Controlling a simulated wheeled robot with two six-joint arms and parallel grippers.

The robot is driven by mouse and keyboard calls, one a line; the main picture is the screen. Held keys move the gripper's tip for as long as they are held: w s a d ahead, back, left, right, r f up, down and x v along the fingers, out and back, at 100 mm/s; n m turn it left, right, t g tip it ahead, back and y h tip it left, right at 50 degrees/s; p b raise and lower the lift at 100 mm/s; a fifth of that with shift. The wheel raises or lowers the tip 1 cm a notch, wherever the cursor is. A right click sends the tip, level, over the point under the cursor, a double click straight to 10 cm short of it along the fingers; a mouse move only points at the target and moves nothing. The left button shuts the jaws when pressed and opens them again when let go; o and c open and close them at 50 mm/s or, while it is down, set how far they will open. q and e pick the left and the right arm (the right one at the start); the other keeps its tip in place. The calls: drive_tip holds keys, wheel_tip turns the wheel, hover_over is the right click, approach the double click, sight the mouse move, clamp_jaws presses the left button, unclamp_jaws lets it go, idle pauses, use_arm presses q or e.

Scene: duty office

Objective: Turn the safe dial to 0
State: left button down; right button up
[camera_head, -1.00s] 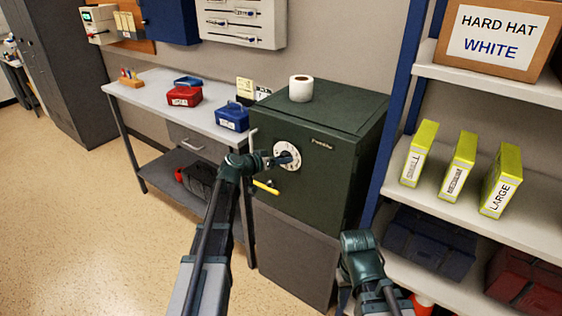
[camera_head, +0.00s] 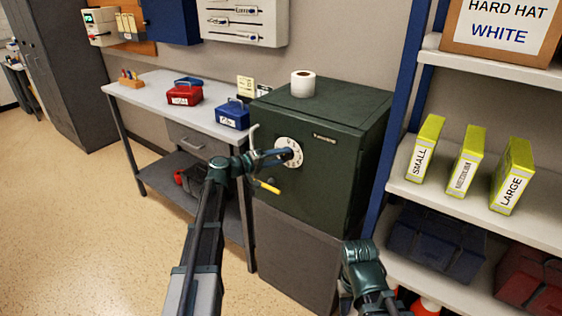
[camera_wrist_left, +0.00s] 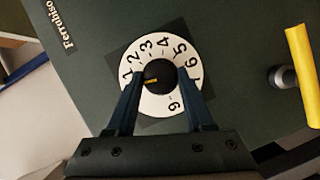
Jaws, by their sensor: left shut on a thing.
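The safe (camera_head: 310,180) is a dark green box with a white numbered dial (camera_wrist_left: 187,61) on its front; the dial also shows in the head view (camera_head: 291,143). My left gripper (camera_wrist_left: 160,77) is shut on the dial's black centre knob (camera_wrist_left: 160,70), one finger on each side. A short yellow mark on the knob points left in the wrist view, toward the 1 and 2 beside the left fingertip. The fingers cover part of the numbers, and I cannot see the 0. My right arm shows at the lower right, but its gripper is not visible.
A yellow-gripped handle (camera_head: 267,186) is on the safe door, near the left arm. A paper roll (camera_head: 303,84) stands on the safe. A workbench (camera_head: 150,95) with red and blue boxes is to the left. A shelf unit (camera_head: 430,195) stands close on the right.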

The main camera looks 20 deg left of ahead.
use_arm(q)
drive_tip(key=shift+f+n+h+b, duration=0.15)
drive_tip(key=shift+n+h+b, duration=0.25)
drive_tip(key=shift+n, duration=0.3)
drive_tip(key=shift+c, duration=1.4)
unclamp_jaws()
drive_tip(key=v, duration=1.3)
drive_tip(key=shift+s+a+p, duration=0.25)
drive_tip(key=shift+s+p, duration=0.1)
